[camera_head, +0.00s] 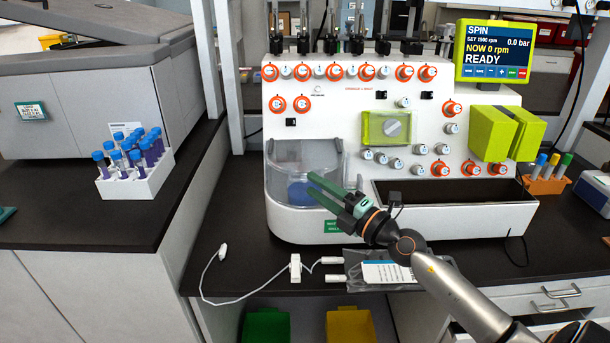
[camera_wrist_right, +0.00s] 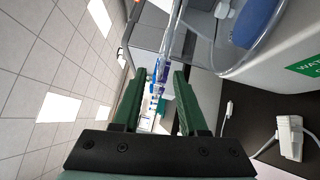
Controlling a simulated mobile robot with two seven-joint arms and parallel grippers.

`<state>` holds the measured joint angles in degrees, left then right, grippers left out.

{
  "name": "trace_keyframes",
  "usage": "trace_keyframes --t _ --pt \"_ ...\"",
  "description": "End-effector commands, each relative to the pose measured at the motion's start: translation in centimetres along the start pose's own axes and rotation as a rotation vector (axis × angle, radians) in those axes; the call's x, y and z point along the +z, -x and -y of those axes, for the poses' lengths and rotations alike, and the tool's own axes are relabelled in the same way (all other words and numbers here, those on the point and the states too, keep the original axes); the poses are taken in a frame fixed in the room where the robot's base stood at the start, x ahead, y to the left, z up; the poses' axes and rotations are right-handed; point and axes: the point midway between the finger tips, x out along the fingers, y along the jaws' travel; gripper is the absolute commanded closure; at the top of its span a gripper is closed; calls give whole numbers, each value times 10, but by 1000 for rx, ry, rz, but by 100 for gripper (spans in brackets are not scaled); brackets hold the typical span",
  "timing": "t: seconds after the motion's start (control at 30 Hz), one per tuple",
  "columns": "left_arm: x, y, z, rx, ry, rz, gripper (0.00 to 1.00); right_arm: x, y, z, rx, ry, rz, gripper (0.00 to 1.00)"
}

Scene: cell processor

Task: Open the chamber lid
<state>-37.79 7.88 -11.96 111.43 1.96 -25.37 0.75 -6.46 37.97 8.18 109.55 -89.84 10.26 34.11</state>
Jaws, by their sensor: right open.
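The white cell processor (camera_head: 350,225) stands on the dark bench. Its clear chamber lid (camera_head: 290,155) is at the front left and looks closed, with a blue round part (camera_head: 300,193) visible behind it. My right gripper (camera_head: 311,185) reaches in from the lower right, its green fingers in front of the chamber's right side. In the right wrist view the gripper (camera_wrist_right: 160,72) is open, and a clear curved edge (camera_wrist_right: 172,38) shows just beyond the fingertips. I cannot tell whether the fingers touch the lid. My left gripper is not in view.
A white rack (camera_head: 140,180) of blue-capped tubes stands at left. A white cable with clamps (camera_head: 295,268) and a clear bag (camera_head: 385,272) lie along the bench front. A green box (camera_head: 495,133) juts from the processor's right. A screen (camera_head: 500,50) reads READY.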

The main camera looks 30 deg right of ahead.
Motion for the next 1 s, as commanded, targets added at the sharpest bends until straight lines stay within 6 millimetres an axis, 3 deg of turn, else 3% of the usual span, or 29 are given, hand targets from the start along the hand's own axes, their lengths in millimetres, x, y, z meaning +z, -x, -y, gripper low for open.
trace_keyframes --t 0.3,0.7,1.0 --pt "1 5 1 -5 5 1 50 0 -33 0 1 -2 1 58" --pt "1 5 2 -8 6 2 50 -1 -38 1 -1 -1 0 58" --pt "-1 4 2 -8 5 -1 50 -1 -38 0 0 -1 0 92"
